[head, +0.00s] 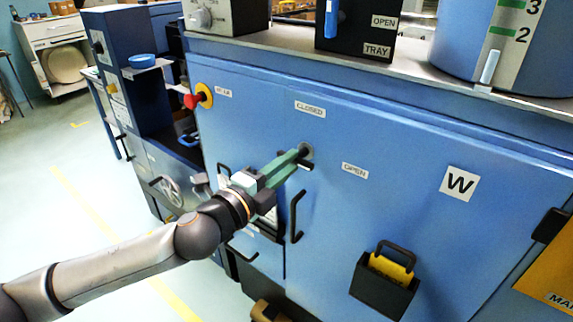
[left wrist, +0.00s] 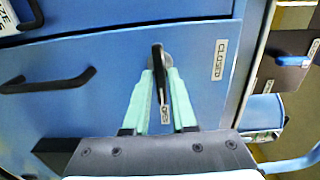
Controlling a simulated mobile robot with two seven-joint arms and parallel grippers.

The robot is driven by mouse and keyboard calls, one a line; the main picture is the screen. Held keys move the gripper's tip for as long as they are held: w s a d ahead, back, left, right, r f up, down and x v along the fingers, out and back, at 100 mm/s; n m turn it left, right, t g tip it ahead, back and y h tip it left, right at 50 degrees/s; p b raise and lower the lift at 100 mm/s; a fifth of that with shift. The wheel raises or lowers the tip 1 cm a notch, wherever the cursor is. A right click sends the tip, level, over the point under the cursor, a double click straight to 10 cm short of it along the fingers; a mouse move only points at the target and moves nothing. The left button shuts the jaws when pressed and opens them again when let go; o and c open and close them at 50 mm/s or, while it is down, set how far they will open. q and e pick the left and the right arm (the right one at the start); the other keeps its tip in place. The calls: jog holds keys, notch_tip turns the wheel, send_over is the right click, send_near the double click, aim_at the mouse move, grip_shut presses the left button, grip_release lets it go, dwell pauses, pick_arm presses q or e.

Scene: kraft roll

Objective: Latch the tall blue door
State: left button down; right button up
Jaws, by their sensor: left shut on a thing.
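The tall blue door (head: 400,225) fills the right half of the head view and looks flush with its cabinet. Its latch has a round grey pivot (head: 307,151) with a dark lever (left wrist: 160,75). A CLOSED label (head: 310,109) is above the pivot and an OPEN label (head: 354,170) is to its right. My left gripper (head: 302,153) is at the pivot, its green fingers shut on the lever. In the left wrist view the lever appears to point towards the OPEN label (left wrist: 165,115); its tip is partly hard to make out. My right gripper is out of view.
A black bar handle (head: 297,216) is below the latch. A red knob (head: 192,101) sticks out at the upper left. A black holder with a yellow item (head: 391,268) hangs low on the door. Open floor (head: 60,215) is at the left.

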pick_arm(q)
jog(key=shift+n, duration=0.4)
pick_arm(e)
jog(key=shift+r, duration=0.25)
pick_arm(q)
jog(key=shift+r+n+p, duration=0.1)
jog(key=shift+n+p, duration=5.85)
jog(key=shift+n, duration=2.55)
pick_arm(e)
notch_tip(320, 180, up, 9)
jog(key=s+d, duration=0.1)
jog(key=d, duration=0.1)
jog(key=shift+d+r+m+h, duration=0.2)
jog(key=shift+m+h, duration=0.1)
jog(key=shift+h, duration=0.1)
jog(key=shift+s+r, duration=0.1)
pick_arm(q)
jog(key=c, duration=0.8)
grip_release()
jog(key=shift+c, duration=0.2)
